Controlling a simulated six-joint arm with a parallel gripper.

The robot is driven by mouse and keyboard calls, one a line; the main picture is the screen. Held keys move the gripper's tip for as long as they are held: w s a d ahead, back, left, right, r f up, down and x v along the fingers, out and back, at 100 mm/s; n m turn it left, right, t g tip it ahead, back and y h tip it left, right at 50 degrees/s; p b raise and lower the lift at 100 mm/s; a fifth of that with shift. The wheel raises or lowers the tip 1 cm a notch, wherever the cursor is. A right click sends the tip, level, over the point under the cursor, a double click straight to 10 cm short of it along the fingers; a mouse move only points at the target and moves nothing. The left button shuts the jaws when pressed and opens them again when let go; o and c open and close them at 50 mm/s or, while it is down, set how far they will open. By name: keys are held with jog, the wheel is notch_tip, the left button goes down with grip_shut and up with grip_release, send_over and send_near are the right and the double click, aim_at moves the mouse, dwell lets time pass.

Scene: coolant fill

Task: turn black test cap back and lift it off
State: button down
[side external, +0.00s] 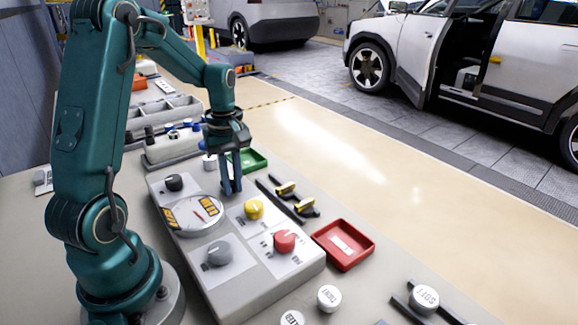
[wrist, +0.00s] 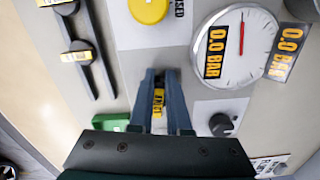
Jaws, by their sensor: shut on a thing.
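My gripper (side external: 232,189) points straight down at the back right part of the grey panel (side external: 262,289). In the wrist view its two blue-grey fingers (wrist: 160,76) are close together on a narrow piece with a yellow label. This piece appears to be the black test cap (wrist: 158,103), mostly hidden by the fingers. In the side view the fingers cover it, and I cannot tell whether it is seated or raised.
The panel carries a gauge (side external: 193,214) reading 0.0 bar, a black knob (side external: 173,183), a yellow knob (side external: 254,209), a red knob (side external: 284,242) and a grey knob (side external: 219,254).

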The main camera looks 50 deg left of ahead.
aim_at(234, 183)
jog(key=shift+w+a+r+n, duration=0.1)
jog(key=shift+w+a+n, duration=0.15)
jog(key=shift+n, duration=0.25)
jog(key=shift+d, duration=0.1)
jog(key=shift+r, duration=0.25)
jog(key=shift+d+r, duration=0.1)
jog(key=shift+r, duration=2.05)
jog(key=shift+s, duration=0.1)
